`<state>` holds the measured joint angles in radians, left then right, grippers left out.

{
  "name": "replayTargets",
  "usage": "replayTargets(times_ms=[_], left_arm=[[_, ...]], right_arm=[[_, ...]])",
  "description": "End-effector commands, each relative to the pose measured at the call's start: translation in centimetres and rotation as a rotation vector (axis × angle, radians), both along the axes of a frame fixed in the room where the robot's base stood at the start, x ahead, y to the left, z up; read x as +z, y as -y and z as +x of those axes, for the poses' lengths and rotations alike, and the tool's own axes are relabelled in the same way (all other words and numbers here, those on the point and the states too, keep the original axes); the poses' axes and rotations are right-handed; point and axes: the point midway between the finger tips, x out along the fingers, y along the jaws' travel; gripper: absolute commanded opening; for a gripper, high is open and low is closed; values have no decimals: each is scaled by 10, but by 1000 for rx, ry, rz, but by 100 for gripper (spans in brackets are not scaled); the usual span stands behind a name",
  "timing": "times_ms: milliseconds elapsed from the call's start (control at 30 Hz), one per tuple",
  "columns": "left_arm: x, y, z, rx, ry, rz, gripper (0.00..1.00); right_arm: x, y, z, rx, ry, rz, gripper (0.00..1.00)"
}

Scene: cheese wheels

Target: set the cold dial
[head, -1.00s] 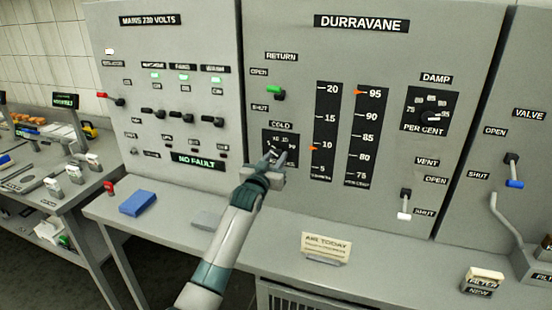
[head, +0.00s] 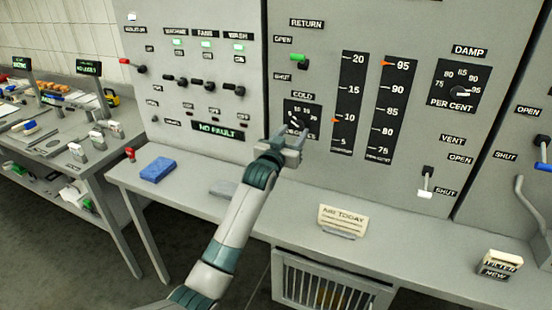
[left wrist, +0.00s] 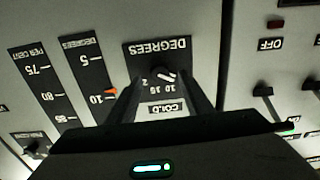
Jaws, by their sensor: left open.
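The cold dial (head: 297,121) is a dark round knob with a white pointer mark on a black plate, under the COLD label on the grey panel. My left gripper (head: 293,131) is open in front of the plate's lower part and hides some of its DEGREES lettering. In the left wrist view the cold dial (left wrist: 162,76) appears upside down between the tips of my left gripper (left wrist: 164,88), its white mark slanting toward the lower right. I cannot tell whether the fingers touch the knob. My right gripper is not in view.
The degrees scale (head: 347,100) has an orange marker near 10. The damp dial (head: 461,92) and vent lever (head: 427,182) are to the right. Below, the ledge carries a blue block (head: 158,169), a grey pad (head: 224,188) and an AIM TODAY card (head: 342,217).

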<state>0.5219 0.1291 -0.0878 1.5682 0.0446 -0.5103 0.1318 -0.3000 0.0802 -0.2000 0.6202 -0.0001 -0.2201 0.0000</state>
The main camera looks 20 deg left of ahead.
Motion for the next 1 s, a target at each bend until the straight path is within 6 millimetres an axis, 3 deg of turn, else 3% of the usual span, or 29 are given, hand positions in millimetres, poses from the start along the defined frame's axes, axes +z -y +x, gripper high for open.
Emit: replayTargets(times_ms=[700,1000], left_arm=[[-3,-4,-115,0,0,0,46],[-1,-5,-137,0,-1,-1,46]], right_arm=[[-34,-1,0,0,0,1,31],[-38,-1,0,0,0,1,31]])
